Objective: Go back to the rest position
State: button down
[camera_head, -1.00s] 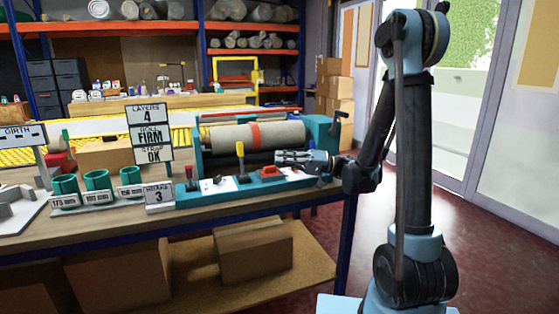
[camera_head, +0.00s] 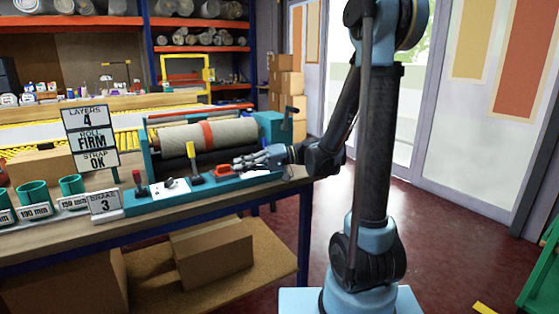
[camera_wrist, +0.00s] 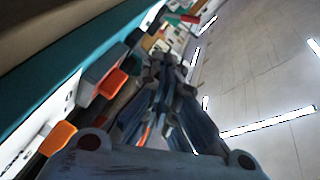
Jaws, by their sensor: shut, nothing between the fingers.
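My gripper (camera_head: 250,161) is shut and empty in the head view. It is just in front of the teal binding machine (camera_head: 131,205), near its red control (camera_head: 224,171), and I cannot tell whether it touches the machine. A beige roll with an orange-red strap (camera_head: 233,131) lies in the machine behind it. In the wrist view, my closed gripper fingers (camera_wrist: 165,65) fill the middle, and orange controls (camera_wrist: 113,83) of the machine lie to the left.
The wooden workbench (camera_head: 50,240) holds green ring gauges (camera_head: 72,187) and signs reading LAYERS 4, ROLL FIRM, STRAP OK (camera_head: 90,140). Cardboard boxes (camera_head: 213,252) sit below it. Red floor (camera_head: 445,235) is clear to the right; a green frame (camera_head: 540,275) stands at the right edge.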

jog(key=s+d+f+m+t+h, duration=0.1)
jog(key=s+d+f+h, duration=0.3)
jog(key=d, duration=0.7)
jog(key=s+d+f+m+t+h, duration=0.2)
jog(key=s+d+f+h, duration=0.3)
jog(key=d, duration=0.5)
jog(key=s+d+f+m+t+h, duration=0.2)
jog(key=s+d+f+h, duration=0.3)
jog(key=d, duration=0.6)
jog(key=shift+s+d+f+m+h, duration=0.25)
jog(key=shift+s+d+m+h, duration=0.1)
jog(key=shift+s+m+h, duration=0.6)
jog(key=shift+w, duration=0.15)
jog(key=shift+w+a+f, duration=0.1)
jog(key=shift+w+f, duration=0.1)
jog(key=shift+w, duration=0.25)
